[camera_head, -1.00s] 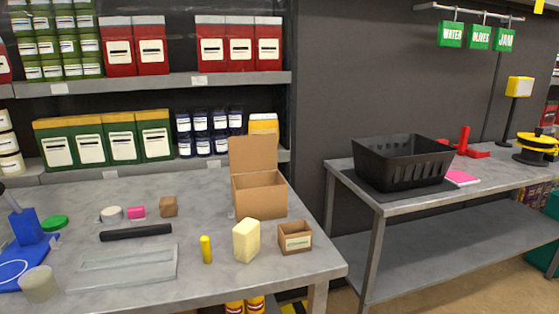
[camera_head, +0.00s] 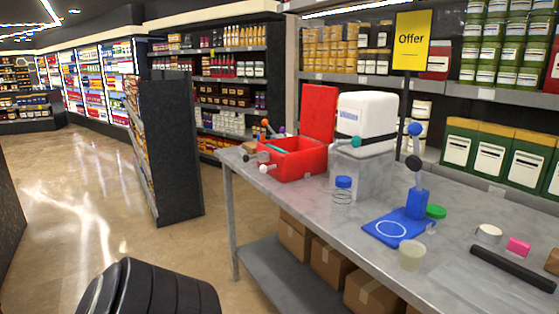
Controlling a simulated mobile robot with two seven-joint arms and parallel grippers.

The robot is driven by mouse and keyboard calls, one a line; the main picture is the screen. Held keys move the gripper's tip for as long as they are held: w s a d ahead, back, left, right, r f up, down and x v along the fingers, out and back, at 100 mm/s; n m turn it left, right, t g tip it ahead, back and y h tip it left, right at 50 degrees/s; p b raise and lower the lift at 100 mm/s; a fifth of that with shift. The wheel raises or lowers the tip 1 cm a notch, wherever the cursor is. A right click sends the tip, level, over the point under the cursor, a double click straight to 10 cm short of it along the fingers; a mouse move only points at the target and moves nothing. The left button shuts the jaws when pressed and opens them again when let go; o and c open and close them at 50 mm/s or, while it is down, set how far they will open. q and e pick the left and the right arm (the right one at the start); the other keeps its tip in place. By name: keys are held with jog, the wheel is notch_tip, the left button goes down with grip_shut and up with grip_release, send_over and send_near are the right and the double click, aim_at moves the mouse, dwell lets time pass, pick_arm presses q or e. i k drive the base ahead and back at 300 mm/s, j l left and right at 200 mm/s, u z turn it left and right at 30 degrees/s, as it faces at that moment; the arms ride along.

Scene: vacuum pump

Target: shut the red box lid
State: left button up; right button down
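The red box (camera_head: 290,160) stands near the left end of the grey table. Its red lid (camera_head: 319,112) stands upright at the back right edge of the box, so the box is open. Small items with coloured knobs show at the box's left side and front. A black rounded part at the bottom left looks like my own arm. Neither of my grippers shows in the head view.
A white container (camera_head: 366,115) on a grey block is right of the box. A blue-capped bottle (camera_head: 342,192), blue stand (camera_head: 404,222) and beige cup (camera_head: 411,255) are nearer. A yellow sign (camera_head: 411,41) rises behind.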

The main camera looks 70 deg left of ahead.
aim_at(319, 103)
jog(key=u, duration=2.65)
jog(key=i+j+u, duration=0.1)
jog(key=i+u, duration=0.45)
jog(key=i, duration=3.6)
jog(key=i+z, duration=0.25)
jog(key=z, duration=0.15)
jog(key=i+j+z, duration=0.15)
jog(key=z, duration=0.25)
jog(key=i+j, duration=0.05)
jog(key=i, duration=0.05)
